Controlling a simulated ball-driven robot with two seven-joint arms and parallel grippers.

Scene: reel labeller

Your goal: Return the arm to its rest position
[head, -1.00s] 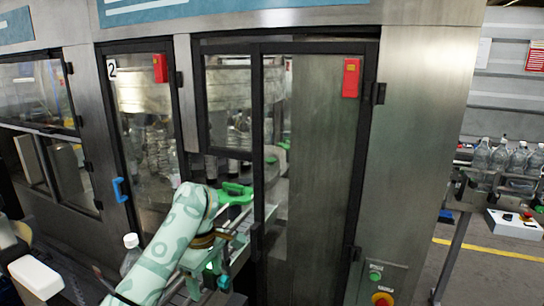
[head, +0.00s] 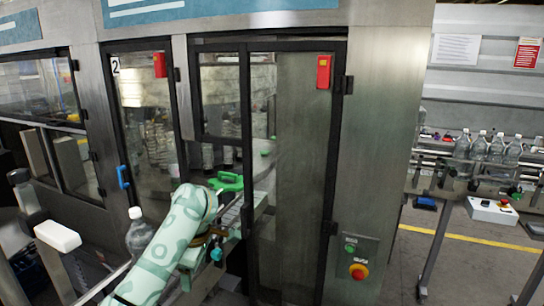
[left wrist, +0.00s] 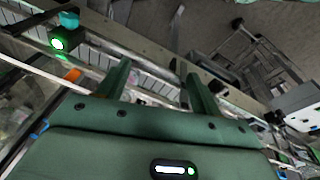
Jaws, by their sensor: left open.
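My left arm, mint green with a darker pattern, rises from the bottom left of the head view and bends in front of the machine's conveyor. Its gripper is largely hidden behind the arm there. In the left wrist view my left gripper (left wrist: 157,80) has its two dark green fingers apart, with nothing between them. The conveyor rail (left wrist: 150,97) runs behind and below the fingers; I cannot tell how far away it is. My right gripper shows in neither view.
A clear bottle (head: 139,236) is close on the arm's left. A green machine part (head: 228,181) is just beyond. Several bottles (head: 478,148) stand on a far-right conveyor. Open floor (head: 460,270) lies at right.

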